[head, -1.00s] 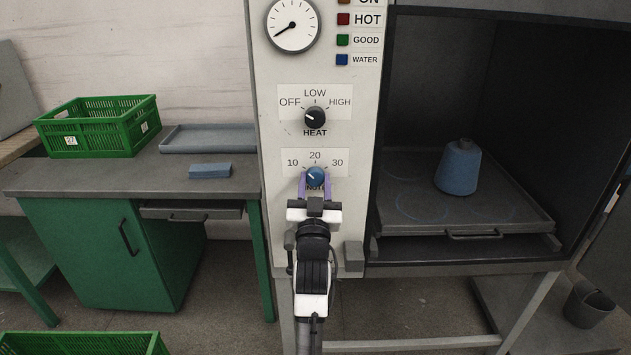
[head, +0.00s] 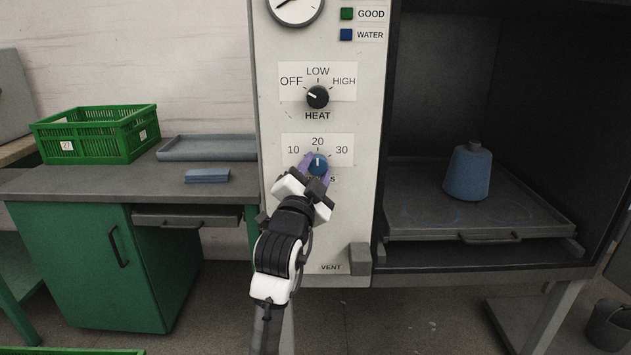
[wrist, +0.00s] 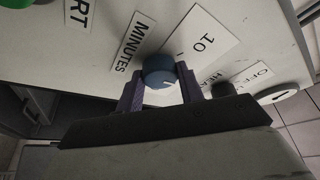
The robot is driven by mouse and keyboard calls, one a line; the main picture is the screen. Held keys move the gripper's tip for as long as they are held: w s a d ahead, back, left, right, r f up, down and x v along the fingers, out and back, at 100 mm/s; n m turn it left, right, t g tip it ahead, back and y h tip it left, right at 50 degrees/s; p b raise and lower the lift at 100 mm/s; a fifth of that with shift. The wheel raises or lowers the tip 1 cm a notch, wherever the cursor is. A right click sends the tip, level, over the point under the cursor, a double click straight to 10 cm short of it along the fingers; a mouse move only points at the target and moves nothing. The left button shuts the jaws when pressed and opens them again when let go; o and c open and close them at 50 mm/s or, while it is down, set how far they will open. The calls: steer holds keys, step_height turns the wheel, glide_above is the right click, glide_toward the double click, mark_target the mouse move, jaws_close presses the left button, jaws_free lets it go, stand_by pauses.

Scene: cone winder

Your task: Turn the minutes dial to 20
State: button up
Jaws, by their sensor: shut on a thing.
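The minutes dial (head: 318,163) is a small blue knob on the front of the pale machine panel, below the marks 10, 20 and 30. Its white pointer line looks about upright, toward 20. My gripper (head: 317,168) is shut on the dial, with a purple finger on either side, and the hand is tilted. In the wrist view the blue dial (wrist: 159,71) sits between the two fingers, with the 10 mark and the MINUTES label close by.
The black heat knob (head: 318,97) is just above, its pointer toward OFF. A grey block (head: 360,258) sticks out at the panel's lower right, beside the VENT label. The open chamber at right holds a blue cone (head: 467,172) on a tray (head: 520,220). A green crate (head: 95,136) stands left.

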stand_by(0.4)
steer(key=o, duration=1)
steer(key=b+v, duration=0.3)
steer(key=v, duration=1.1)
steer(key=shift+a+r, duration=0.15)
steer(key=shift+r, duration=0.05)
